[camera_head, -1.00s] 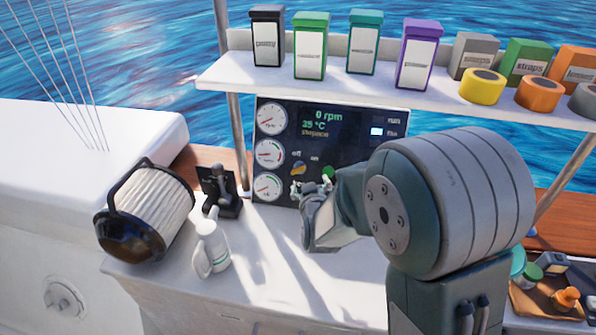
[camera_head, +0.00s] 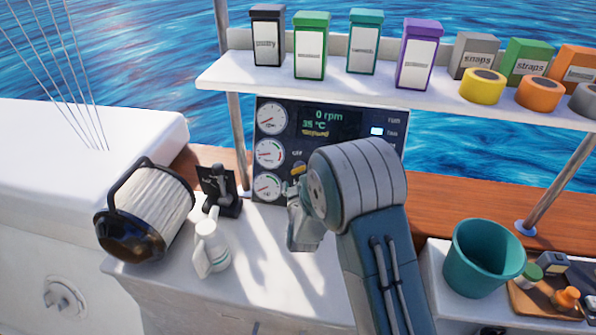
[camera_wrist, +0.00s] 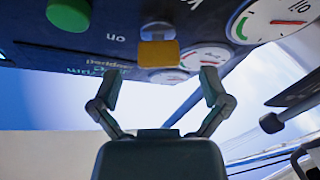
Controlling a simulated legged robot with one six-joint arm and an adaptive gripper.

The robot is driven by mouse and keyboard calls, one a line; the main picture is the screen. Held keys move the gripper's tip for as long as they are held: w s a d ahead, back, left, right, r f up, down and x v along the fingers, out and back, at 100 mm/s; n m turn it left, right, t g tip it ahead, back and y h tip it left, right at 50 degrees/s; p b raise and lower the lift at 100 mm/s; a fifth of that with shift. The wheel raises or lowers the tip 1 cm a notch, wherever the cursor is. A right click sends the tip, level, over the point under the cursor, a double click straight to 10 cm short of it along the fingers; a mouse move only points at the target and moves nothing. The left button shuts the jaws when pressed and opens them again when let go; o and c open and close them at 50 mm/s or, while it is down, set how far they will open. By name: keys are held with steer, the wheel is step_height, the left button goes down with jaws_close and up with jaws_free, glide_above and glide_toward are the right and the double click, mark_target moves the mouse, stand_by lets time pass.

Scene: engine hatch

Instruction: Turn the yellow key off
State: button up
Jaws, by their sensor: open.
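The yellow key (camera_head: 298,168) is on the dark instrument panel (camera_head: 330,117), below the "off" label and right of the round gauges. In the wrist view the yellow key (camera_wrist: 158,53) is centred between my fingers and a little beyond their tips. My gripper (camera_wrist: 161,88) is open, with a finger to each side and nothing between the pads. In the head view my gripper (camera_head: 294,188) is just below the key, close to the panel, and partly hidden by my wrist. I see no contact with the key.
A green button (camera_wrist: 69,14) is beside the key in the wrist view. A black throttle lever (camera_head: 220,190), a white spray bottle (camera_head: 211,248) and a filter canister (camera_head: 145,212) stand left of my gripper. A shelf (camera_head: 300,86) overhangs the panel. A teal bucket (camera_head: 483,258) stands right.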

mark_target(298, 172)
steer(key=shift+w, duration=2)
steer(key=shift+a, duration=0.1)
steer(key=c, duration=1.2)
